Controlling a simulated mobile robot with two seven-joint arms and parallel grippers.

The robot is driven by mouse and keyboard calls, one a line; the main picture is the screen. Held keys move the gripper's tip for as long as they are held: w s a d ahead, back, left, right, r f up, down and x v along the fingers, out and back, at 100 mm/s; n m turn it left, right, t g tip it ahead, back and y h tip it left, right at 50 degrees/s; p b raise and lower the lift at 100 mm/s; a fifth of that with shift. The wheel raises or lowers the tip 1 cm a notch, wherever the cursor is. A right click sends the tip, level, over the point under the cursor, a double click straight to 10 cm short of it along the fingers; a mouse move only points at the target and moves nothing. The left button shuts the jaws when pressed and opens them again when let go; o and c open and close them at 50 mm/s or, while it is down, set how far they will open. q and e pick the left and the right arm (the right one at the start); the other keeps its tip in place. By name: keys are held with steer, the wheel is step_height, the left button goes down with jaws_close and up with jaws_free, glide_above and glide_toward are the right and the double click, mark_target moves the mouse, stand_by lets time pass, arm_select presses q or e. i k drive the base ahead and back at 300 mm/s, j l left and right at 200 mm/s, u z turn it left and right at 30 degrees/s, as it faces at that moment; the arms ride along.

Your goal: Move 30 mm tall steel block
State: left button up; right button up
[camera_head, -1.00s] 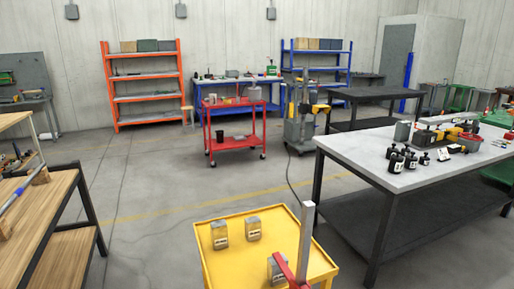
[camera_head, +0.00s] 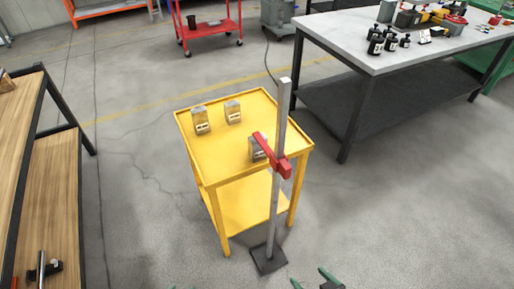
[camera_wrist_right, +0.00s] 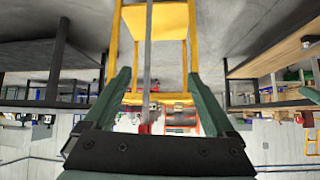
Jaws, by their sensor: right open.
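Three small grey steel blocks with pale labels stand on the yellow cart's top: one at left (camera_head: 201,121), one at the back (camera_head: 233,111), one at right (camera_head: 256,150), partly behind a red arm. The labels are too small to read, so I cannot tell which is 30 mm tall. My right gripper (camera_head: 312,281) shows only its green fingertips at the bottom edge, in front of the cart and apart from the blocks. In the right wrist view its fingers (camera_wrist_right: 156,85) are spread and empty. A green speck at the bottom edge may be my left gripper.
The yellow cart (camera_head: 224,163) has a raised rim. A grey post (camera_head: 280,130) with a red arm (camera_head: 270,152) stands on the floor at its front right. A grey-topped workbench (camera_head: 362,52) is at right, a wooden bench (camera_head: 45,190) at left. Floor between is open.

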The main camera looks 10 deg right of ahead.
mark_target(255, 153)
steer(key=l+u, duration=0.1)
steer(key=u, duration=0.25)
steer(key=l+u, duration=0.15)
steer(key=u, duration=0.2)
steer(key=i+l+u, duration=0.1)
steer(key=u, duration=0.25)
steer(key=l+u, duration=0.25)
steer(key=l, duration=0.2)
steer(key=k+l+u, duration=0.1)
steer(key=l+u, duration=0.2)
steer(key=l, duration=0.15)
steer(key=k+l+u, duration=0.1)
steer(key=l, duration=0.35)
steer(key=k+l+u, duration=0.1)
steer(key=l, duration=0.35)
